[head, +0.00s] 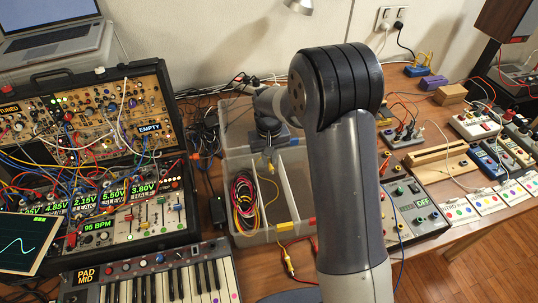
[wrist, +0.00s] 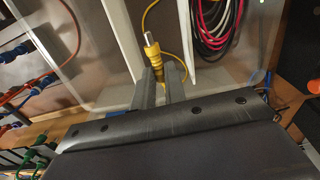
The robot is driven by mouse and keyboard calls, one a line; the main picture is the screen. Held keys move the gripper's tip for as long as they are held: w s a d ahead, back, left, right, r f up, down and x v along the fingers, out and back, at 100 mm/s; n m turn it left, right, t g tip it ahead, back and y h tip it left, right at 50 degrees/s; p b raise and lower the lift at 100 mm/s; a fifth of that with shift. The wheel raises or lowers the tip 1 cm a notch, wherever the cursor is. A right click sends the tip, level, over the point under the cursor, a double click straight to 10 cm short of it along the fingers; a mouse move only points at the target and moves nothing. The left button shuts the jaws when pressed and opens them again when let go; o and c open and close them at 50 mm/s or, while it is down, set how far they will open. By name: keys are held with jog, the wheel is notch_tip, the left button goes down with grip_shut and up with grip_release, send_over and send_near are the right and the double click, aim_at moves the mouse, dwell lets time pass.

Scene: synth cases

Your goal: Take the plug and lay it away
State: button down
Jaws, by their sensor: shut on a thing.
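My gripper (wrist: 160,82) is shut on a yellow plug (wrist: 153,57) with a bare metal tip, seen in the wrist view. A yellow cable (wrist: 172,22) loops behind it. In the head view my gripper (head: 269,158) hangs over the back of a clear bin (head: 234,150) with several compartments, and the yellow cable (head: 276,190) runs below it. The plug is too small to make out well in the head view. I cannot tell how high it is above the bin floor.
Coiled red, yellow and black cables (head: 244,197) lie in the bin's left compartment. The compartment to its right looks largely empty. A synthesizer rack (head: 110,130) and keyboard (head: 160,280) stand left. My arm hides part of the bench; a wooden stand (head: 425,160) stands right.

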jog(key=c, duration=1.4)
grip_release()
jog(key=shift+o, duration=0.2)
notch_tip(320, 180, up, 11)
jog(key=shift+b, duration=0.35)
jog(key=shift+f, duration=0.1)
notch_tip(320, 180, down, 10)
jog(key=shift+s+f+p, duration=0.1)
jog(key=shift+f+p, duration=0.15)
jog(key=shift+p, duration=0.2)
notch_tip(320, 180, up, 3)
jog(key=shift+f+p, duration=0.1)
jog(key=shift+p, duration=0.95)
jog(key=shift+r, duration=0.45)
